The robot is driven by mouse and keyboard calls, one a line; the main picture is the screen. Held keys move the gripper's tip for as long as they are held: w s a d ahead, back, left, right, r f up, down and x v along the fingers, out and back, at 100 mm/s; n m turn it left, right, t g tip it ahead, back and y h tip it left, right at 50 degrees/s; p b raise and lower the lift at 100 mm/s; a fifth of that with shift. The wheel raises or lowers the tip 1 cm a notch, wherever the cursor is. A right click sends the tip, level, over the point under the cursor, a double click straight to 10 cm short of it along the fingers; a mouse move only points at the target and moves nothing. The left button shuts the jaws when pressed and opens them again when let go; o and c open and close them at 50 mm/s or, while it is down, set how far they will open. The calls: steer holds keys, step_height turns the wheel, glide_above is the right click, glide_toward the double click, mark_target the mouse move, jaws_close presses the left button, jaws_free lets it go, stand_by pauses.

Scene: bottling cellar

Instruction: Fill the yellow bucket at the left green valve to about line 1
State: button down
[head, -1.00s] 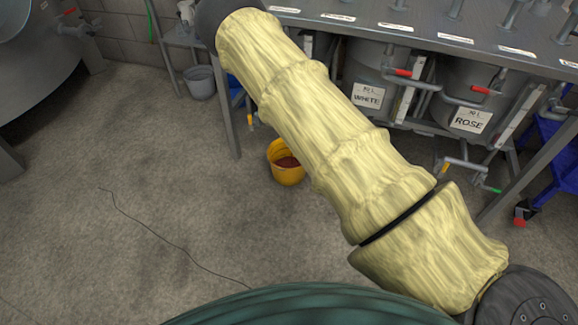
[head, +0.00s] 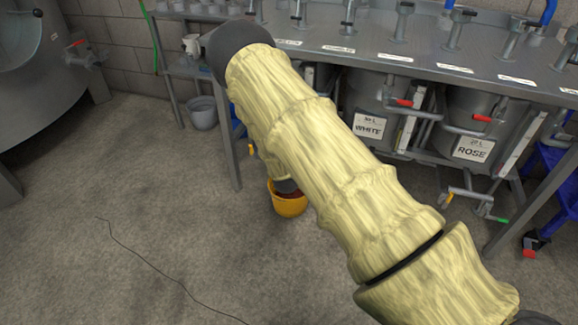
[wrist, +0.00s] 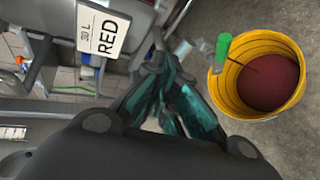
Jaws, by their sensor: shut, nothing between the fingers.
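The yellow bucket (head: 291,207) stands on the floor below the bench in the head view, partly hidden by my arm. In the wrist view the bucket (wrist: 223,92) is at the right, with dark red liquid inside and dark lines on its inner wall. The green valve handle (wrist: 222,46) shows over its left rim. A thin dark line runs from near the handle to the liquid; it looks like a stream. My gripper (wrist: 176,100) is shut and empty, left of the bucket and apart from the handle. In the head view my arm hides the fingers.
A tank labelled RED (wrist: 103,33) is at upper left in the wrist view. Tanks labelled WHITE (head: 368,125) and ROSE (head: 472,149) sit under the bench (head: 350,38). A grey bucket (head: 202,113) stands to the left. Open floor lies left, with a thin cable (head: 150,262).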

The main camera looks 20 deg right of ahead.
steer(key=a+m+g+h+b, duration=0.5)
steer(key=a+m+g+h, duration=0.25)
steer(key=m, duration=1.05)
steer(key=s+f+b+x, duration=0.1)
steer(key=f+b+x, duration=0.1)
steer(key=b+x, duration=0.5)
steer(key=w+d+f, duration=0.1)
steer(key=d, duration=0.3)
steer(key=shift+f+m, duration=0.3)
steer(key=shift+d+r+g+y+p, duration=0.15)
steer(key=shift+g+y+p, duration=0.1)
steer(key=shift+y+p, duration=0.15)
steer(key=shift+s+d+m+y+p, duration=0.3)
steer(key=shift+m+p, duration=0.2)
steer(key=shift+p, duration=0.75)
